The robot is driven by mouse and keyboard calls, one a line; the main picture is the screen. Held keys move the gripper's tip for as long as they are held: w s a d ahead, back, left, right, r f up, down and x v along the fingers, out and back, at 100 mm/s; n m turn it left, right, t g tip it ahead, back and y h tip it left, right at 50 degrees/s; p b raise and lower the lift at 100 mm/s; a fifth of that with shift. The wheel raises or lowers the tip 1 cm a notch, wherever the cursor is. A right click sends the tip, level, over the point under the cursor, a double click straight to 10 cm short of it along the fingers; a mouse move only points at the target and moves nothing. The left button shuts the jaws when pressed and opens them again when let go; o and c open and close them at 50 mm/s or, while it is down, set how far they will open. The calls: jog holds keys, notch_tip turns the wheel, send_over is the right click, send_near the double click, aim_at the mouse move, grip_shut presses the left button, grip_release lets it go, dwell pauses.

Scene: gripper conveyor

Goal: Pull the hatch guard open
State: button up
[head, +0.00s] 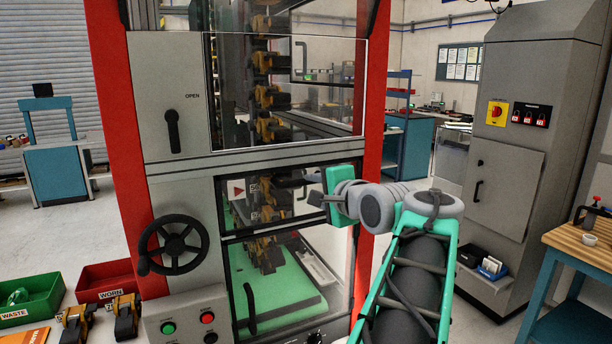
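The machine front has clear guard panels in dark frames, and I cannot tell for sure which one is the hatch guard. The lower clear panel (322,245) has a black upright handle (250,308) at its lower left. The upper clear panel (335,105) has a black bar handle (303,58). Both panels look closed. My gripper (314,197) is in front of the middle of the machine, at the upper right of the lower panel, pointing left. It is apart from the lower handle. Its fingers are small and dark, so their opening is unclear.
A handwheel (174,245) and a lever marked OPEN (173,131) are on the left panel. A button box (189,322) juts out below. Red posts flank the machine. A grey cabinet (510,130) and wooden bench (590,246) stand right. Red and green bins (112,274) sit lower left.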

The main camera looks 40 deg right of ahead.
aim_at(307, 182)
jog(key=x, duration=0.2)
jog(key=p+x, duration=0.1)
jog(key=x, duration=0.2)
jog(key=d+r+x, duration=0.1)
jog(key=x, duration=0.1)
jog(key=shift+w+p, duration=0.1)
jog(key=shift+p, duration=0.3)
jog(key=shift+c, duration=0.3)
jog(key=shift+f, duration=0.1)
grip_shut()
dwell(0.6)
